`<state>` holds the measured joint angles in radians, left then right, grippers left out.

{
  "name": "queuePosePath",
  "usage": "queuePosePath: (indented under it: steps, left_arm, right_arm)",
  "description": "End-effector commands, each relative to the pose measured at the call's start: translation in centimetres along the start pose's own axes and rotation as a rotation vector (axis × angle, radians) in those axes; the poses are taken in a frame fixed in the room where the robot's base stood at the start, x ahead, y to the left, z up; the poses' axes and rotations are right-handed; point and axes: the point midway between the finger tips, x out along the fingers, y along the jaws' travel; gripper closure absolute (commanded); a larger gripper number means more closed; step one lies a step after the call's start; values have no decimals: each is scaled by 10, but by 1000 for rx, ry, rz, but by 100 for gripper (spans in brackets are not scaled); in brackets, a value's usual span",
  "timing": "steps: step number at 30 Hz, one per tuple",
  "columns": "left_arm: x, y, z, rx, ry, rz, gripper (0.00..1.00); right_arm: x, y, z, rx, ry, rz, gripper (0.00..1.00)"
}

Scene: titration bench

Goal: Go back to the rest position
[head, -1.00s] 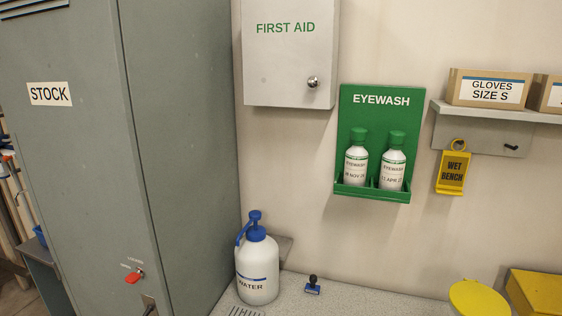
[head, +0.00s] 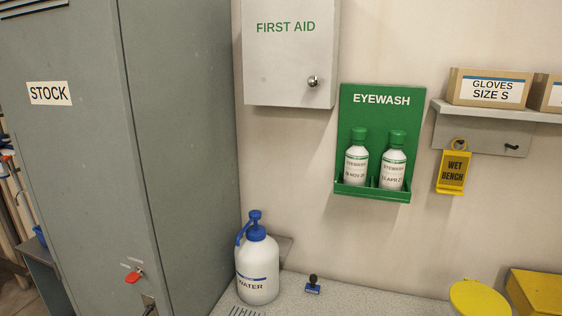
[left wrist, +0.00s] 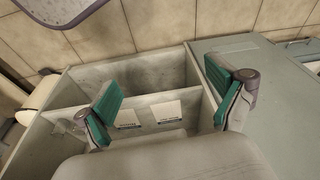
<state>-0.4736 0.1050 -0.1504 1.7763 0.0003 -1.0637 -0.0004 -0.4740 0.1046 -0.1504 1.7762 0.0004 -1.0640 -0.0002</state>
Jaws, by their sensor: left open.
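My left gripper (left wrist: 172,92) shows in the left wrist view with its two green-padded fingers spread wide. It is open, and nothing is between the fingers. Behind the fingers is a grey open box with compartments (left wrist: 150,78); two small white labels sit on one of its walls. I cannot tell how far the fingers are from it. Neither gripper shows in the head view, and my right gripper is in no view.
In the head view a grey STOCK cabinet (head: 185,120) stands left. A white WATER bottle (head: 257,270) and a small stamp (head: 313,286) stand on the bench (head: 365,298). A green EYEWASH holder (head: 350,110), FIRST AID box (head: 285,70) and glove shelf (head: 470,112) are on the wall.

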Motion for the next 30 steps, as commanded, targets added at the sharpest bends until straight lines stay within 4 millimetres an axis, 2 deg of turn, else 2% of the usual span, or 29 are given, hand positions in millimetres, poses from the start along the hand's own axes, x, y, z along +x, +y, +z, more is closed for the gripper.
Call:
queuePosePath:
  steps: [1, 6, 9, 12, 15, 19, 22, 30]
  left_arm:
    - [29, 1, 18, 2, -24, 2, 6]
    - [104, 5, 81, 11, -67, 7, 6]
    - [136, 7, 126, 17, -91, 9, 6]
    - [157, 8, 168, 22, -111, 11, 6]
    - [167, 8, 202, 26, -126, 12, 6]
    - [172, 7, 227, 30, -135, 13, 6]
    - [173, 7, 234, 31, -137, 13, 6]
    - [173, 7, 234, 31, -137, 13, 6]
  right_arm:
    - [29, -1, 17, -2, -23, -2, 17]
    - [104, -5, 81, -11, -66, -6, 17]
    - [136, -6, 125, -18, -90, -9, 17]
    - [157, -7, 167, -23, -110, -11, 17]
    - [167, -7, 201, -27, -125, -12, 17]
    - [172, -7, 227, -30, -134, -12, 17]
    - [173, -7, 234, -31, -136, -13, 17]
    - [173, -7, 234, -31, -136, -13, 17]
